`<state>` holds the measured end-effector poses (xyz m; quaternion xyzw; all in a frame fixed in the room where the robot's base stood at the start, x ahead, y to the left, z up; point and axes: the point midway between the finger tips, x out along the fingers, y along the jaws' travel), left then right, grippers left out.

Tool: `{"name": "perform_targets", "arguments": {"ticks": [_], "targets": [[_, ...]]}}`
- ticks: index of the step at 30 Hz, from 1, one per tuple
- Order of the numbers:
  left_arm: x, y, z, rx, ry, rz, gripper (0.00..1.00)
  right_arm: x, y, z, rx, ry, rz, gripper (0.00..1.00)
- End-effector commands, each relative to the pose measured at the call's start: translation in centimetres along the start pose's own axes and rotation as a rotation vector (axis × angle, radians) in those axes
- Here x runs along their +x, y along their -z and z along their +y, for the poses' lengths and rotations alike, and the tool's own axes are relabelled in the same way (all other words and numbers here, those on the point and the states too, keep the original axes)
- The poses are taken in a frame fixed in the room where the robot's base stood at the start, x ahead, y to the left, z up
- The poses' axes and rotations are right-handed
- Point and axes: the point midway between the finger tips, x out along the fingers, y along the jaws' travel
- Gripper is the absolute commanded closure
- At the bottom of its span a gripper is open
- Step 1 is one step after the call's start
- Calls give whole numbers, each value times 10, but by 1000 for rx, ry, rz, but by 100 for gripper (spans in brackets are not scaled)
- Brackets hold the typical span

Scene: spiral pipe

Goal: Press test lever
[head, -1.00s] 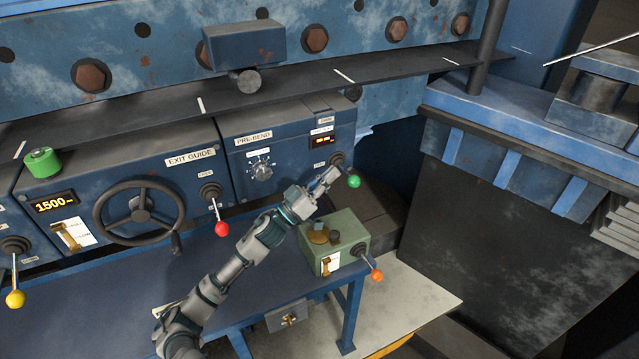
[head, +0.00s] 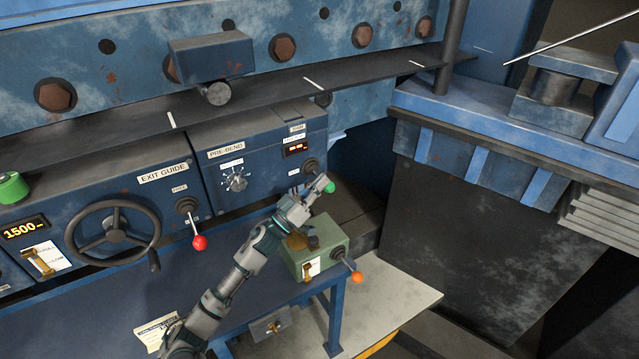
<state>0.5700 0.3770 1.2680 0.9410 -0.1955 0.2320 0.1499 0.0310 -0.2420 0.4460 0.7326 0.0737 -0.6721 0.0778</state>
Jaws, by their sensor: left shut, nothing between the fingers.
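A lever with a green knob (head: 330,187) sticks out of the lower right of the PRE-BEND panel (head: 262,150). The small label by it is too small to read, so I cannot tell for sure that it is the test lever. My left gripper (head: 320,185) is shut and empty. Its fingertips are at the green knob and partly cover the lever's rod. I cannot tell whether they touch the knob. My right gripper is not in view.
A green box (head: 316,252) with an orange-knobbed lever (head: 356,278) stands on the blue table just below my left gripper. A red-knobbed lever (head: 199,243) and a black handwheel (head: 112,236) are on the EXIT GUIDE panel to the left.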

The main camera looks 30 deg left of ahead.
Motion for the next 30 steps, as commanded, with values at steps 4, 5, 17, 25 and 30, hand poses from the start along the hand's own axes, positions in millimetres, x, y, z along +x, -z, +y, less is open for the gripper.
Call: {"name": "perform_targets", "arguments": {"ticks": [4, 5, 17, 25, 30], "targets": [[-2, -4, -1, 30, -17, -1, 100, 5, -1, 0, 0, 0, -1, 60], [-3, -6, 0, 40, -23, -1, 100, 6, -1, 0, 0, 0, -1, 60], [-16, -29, -6, 270, -156, -3, 100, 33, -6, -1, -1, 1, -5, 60], [-23, -41, -10, 395, -232, -3, 100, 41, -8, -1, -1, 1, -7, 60], [-25, -44, -13, 392, -229, -3, 100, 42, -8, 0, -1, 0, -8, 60]]}}
